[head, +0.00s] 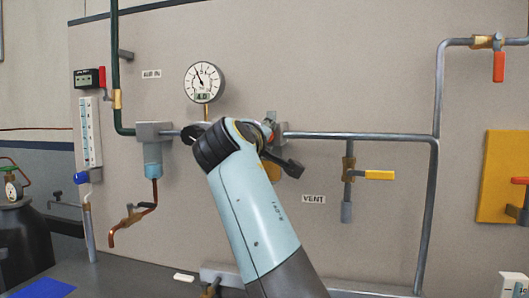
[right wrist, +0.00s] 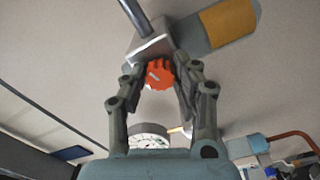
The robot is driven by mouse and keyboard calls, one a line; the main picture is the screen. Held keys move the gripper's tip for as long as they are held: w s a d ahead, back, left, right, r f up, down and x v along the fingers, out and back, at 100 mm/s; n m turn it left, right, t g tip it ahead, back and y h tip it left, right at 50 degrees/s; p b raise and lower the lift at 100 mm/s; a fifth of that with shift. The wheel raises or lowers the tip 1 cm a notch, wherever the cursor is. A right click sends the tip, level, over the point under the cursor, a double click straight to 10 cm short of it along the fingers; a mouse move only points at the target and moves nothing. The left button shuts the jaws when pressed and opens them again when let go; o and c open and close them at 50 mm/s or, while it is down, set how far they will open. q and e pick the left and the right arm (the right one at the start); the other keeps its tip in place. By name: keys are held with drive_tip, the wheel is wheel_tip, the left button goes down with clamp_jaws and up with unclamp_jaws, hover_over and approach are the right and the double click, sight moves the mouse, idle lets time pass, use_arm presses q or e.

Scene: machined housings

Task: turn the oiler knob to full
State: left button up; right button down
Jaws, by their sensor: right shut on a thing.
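The oiler is a grey metal block (right wrist: 150,47) with an amber bowl (right wrist: 228,22), set in the grey pipe line. Its orange-red ridged knob (right wrist: 158,75) has a short pale mark on its face. My right gripper (right wrist: 163,80) is shut on the knob, with one finger on each side of it. In the head view my right arm covers most of the oiler. Part of the block (head: 281,127) and part of the amber bowl (head: 273,172) show behind it. My left gripper is in neither view.
A round gauge (head: 204,82) stands above the pipe, left of the oiler. A filter with a pale blue bowl (head: 153,153) is farther left. A yellow-handled vent valve (head: 379,175) and a red-handled valve (head: 499,66) are on the right. The panel between them is mostly bare.

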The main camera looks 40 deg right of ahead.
drive_tip(key=m+b, duration=0.5)
drive_tip(key=m, duration=0.2)
drive_tip(key=m+b, duration=0.6)
drive_tip(key=m, duration=0.1)
drive_tip(key=m+b, duration=0.6)
drive_tip(key=m, duration=0.1)
drive_tip(key=shift+f, duration=0.3)
drive_tip(key=shift+m, duration=0.4)
drive_tip(key=shift+r, duration=0.1)
drive_tip(key=c, duration=1)
unclamp_jaws()
drive_tip(key=shift+r, duration=0.1)
drive_tip(key=shift+r, duration=0.15)
wheel_tip(320, 180, up, 10)
drive_tip(key=shift+f, duration=0.15)
